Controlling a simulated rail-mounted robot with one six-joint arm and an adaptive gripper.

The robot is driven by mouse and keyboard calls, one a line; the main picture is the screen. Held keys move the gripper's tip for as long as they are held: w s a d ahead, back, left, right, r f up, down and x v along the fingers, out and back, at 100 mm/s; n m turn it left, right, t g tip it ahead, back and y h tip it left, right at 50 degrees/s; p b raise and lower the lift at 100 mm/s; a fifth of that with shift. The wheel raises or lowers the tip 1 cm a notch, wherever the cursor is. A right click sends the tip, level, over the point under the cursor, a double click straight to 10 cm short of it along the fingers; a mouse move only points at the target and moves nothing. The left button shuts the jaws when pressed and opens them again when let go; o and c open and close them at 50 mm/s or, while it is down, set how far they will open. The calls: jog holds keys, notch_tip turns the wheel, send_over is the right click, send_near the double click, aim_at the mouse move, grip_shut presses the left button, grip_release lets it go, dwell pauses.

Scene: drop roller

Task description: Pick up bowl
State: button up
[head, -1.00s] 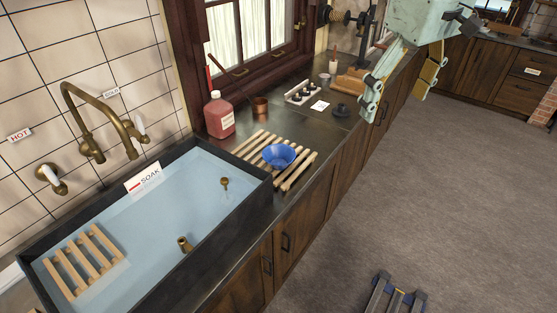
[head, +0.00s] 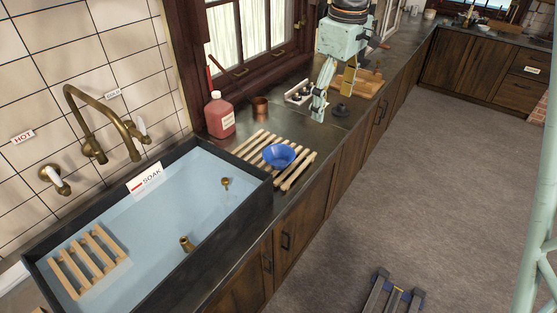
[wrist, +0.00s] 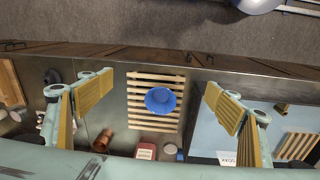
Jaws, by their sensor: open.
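The blue bowl (head: 279,156) sits upright on a slatted wooden rack (head: 297,181) on the dark counter, right of the sink. My gripper (head: 333,97) is open and empty above the counter, behind and to the right of the bowl and apart from it. In the wrist view the bowl (wrist: 160,101) shows between the two spread fingers of my gripper (wrist: 157,100), lying on the pale slats of the rack (wrist: 143,79).
The sink (head: 262,196) with a wooden slat piece inside adjoins the rack on the left. A red bottle (head: 220,116) and a copper cup (head: 260,107) stand behind the rack. A dark knob-like object (head: 340,110) lies near my gripper. The floor in front is mostly clear.

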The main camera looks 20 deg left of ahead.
jog(key=w+a+f+n+p, duration=0.1)
jog(key=w+a+f+n, duration=0.25)
jog(key=a+f, duration=0.55)
jog(key=n+g, duration=0.1)
jog(key=n, duration=0.1)
send_over(279, 157)
jog(key=s, duration=0.3)
notch_tip(279, 157, down, 8)
jog(key=shift+s+d+f+p, duration=0.1)
jog(key=shift+s+d+p, duration=0.1)
jog(key=shift+d+p, duration=0.25)
jog(key=shift+f, duration=0.1)
jog(key=shift+f, duration=4.2)
jog(key=shift+f, duration=0.1)
jog(key=shift+w+d+f, duration=0.1)
jog(key=shift+f, duration=2.4)
jog(key=shift+c, duration=0.5)
jog(key=c, duration=1)
